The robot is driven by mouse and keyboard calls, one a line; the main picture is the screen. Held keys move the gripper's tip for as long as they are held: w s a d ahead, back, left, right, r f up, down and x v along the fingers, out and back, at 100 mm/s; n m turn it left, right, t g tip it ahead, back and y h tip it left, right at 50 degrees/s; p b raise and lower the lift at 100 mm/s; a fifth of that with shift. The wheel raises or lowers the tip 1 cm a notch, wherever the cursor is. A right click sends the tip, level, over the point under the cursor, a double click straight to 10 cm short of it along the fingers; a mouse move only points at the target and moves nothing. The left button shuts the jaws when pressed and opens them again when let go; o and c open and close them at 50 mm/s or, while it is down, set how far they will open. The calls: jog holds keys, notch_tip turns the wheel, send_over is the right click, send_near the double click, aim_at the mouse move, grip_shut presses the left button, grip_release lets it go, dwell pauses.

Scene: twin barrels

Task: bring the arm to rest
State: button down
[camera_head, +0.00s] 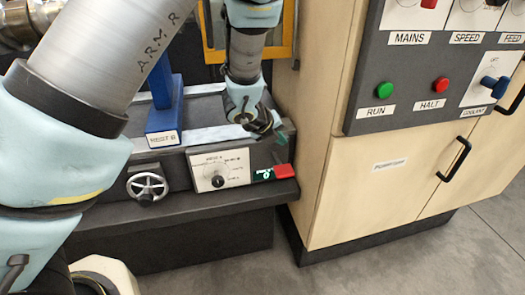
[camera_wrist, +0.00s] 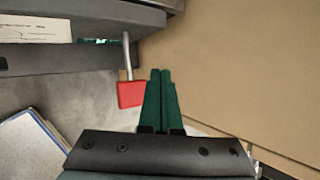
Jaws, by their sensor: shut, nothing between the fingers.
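My arm reaches down from the upper middle of the head view, with a large part of it also filling the left side. My gripper (camera_head: 284,135) hangs in front of the grey machine, near the cabinet's left side. In the wrist view its two green fingers (camera_wrist: 160,76) lie together, shut and empty. A red handle (camera_wrist: 131,94) on a metal rod shows just left of the fingers there. In the head view the red handle (camera_head: 284,171) is at the machine's front, below my gripper. I cannot tell the exact gap between them.
The grey machine (camera_head: 230,215) carries a handwheel (camera_head: 147,187), a dial plate (camera_head: 219,169) and a blue post (camera_head: 164,118). The beige cabinet (camera_head: 345,170) stands close on the right, with green and red buttons and black handles. Bare floor (camera_head: 400,265) lies in front.

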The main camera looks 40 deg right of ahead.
jog(key=w+a+r+n+t+y, duration=0.2)
jog(key=w+a+r+n, duration=0.1)
jog(key=w+a+n, duration=0.75)
jog(key=w+a+r+n+t+y, duration=0.25)
jog(key=w+a+n, duration=0.4)
jog(key=a, duration=0.75)
jog(key=s+a+r+n+g+y, duration=0.1)
jog(key=s+a+r+n+g, duration=0.1)
jog(key=s+a+n, duration=0.4)
jog(key=s+a+r+n+g+y, duration=0.2)
jog(key=s+a+n, duration=0.4)
jog(key=a+n, duration=1)
jog(key=shift+s+a+r+g, duration=0.35)
jog(key=shift+a+r, duration=0.25)
jog(key=shift+a, duration=0.25)
